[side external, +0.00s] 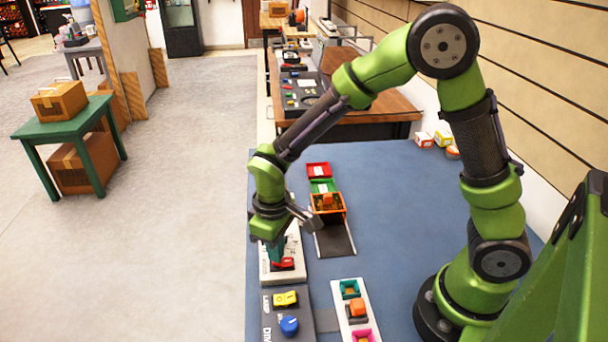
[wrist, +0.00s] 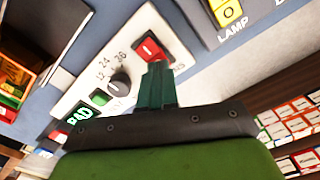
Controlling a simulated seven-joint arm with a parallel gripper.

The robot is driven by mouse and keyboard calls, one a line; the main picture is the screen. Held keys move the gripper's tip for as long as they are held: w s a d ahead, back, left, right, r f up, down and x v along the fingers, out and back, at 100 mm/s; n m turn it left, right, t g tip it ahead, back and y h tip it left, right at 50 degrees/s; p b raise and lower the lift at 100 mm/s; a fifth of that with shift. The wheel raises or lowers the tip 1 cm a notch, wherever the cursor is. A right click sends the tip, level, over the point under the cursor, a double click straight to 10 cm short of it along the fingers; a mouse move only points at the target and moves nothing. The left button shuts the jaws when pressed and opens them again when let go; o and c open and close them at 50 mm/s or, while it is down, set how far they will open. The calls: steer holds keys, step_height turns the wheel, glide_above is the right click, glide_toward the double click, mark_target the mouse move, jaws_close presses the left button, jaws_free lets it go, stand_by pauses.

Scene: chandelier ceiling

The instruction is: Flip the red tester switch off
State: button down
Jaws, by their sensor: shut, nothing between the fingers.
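The red switch (wrist: 151,46) sits on a white tester panel (wrist: 140,22) in the wrist view, beside a dark dial with numbers. My gripper (wrist: 157,68) has its teal fingers shut together and empty, with the tips at the near edge of the red switch. In the side view the gripper (side external: 277,258) points down over the white panel (side external: 299,274), right at the red switch (side external: 288,264). I cannot tell whether the tips touch the switch, or which way its rocker is tilted.
A grey panel with a yellow switch (side external: 285,299) and a blue knob (side external: 289,325) lies nearer the camera. Coloured bins (side external: 318,170) and an orange box (side external: 327,203) stand behind and right. The blue tabletop (side external: 400,190) is clear beyond.

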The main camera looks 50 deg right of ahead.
steer(key=shift+f, duration=0.4)
steer(key=shift+r, duration=3.55)
steer(key=shift+s+f, duration=0.15)
steer(key=s+d+r+m+t+y, duration=0.1)
steer(key=s+d+r+m+t, duration=0.2)
steer(key=r, duration=0.4)
steer(key=s+d+r+m+t+y, duration=0.1)
steer(key=s+d+r+m+t, duration=0.3)
steer(key=s+r, duration=0.3)
steer(key=shift+s+d, duration=0.6)
steer(key=shift+d, duration=0.15)
